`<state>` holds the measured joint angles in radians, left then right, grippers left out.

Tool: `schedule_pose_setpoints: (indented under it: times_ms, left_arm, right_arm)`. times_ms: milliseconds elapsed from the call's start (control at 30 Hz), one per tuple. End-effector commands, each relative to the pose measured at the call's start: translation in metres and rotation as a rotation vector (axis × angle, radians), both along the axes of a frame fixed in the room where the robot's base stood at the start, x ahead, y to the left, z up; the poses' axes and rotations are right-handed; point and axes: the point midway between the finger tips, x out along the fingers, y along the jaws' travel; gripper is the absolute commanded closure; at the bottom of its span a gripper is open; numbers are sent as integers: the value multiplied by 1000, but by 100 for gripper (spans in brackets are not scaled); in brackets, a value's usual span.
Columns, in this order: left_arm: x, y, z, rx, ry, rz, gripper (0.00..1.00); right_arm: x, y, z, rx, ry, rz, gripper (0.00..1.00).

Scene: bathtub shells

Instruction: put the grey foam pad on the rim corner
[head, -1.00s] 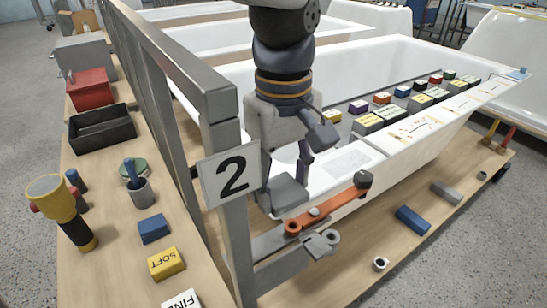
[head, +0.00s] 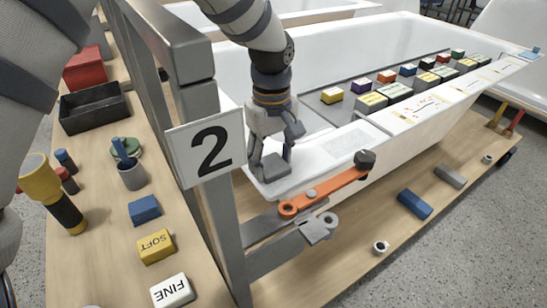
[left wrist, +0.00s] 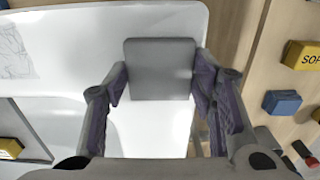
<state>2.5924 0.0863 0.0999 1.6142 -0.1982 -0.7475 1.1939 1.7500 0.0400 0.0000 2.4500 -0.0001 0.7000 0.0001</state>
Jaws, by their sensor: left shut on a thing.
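The grey foam pad (head: 272,171) is a flat grey block held in my left gripper (head: 276,151) at the near left corner of the white tub's rim (head: 283,188). In the left wrist view the pad (left wrist: 160,68) sits between the two fingertips of the gripper (left wrist: 160,85), with white tub surface around and below it. The pad looks level and lies at or just above the rim; I cannot tell whether it touches. My right gripper is not in view.
A grey post with a "2" sign (head: 206,147) stands close left of the gripper. A yellow SOFT block (head: 156,247) and cup (head: 132,174) lie left.

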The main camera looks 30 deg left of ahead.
Motion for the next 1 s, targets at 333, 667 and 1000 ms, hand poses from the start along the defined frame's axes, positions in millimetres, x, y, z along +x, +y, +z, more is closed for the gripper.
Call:
schedule_pose_setpoints:
  times_ms: [333,667,1000]
  left_arm:
    - [0,0,-3,0,-4,-1,64]
    - [0,0,-3,0,-4,0,29]
    - [2,0,58,1,-14,0,29]
  right_arm:
    - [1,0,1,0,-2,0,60]
    - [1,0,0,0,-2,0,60]
    - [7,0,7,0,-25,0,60]
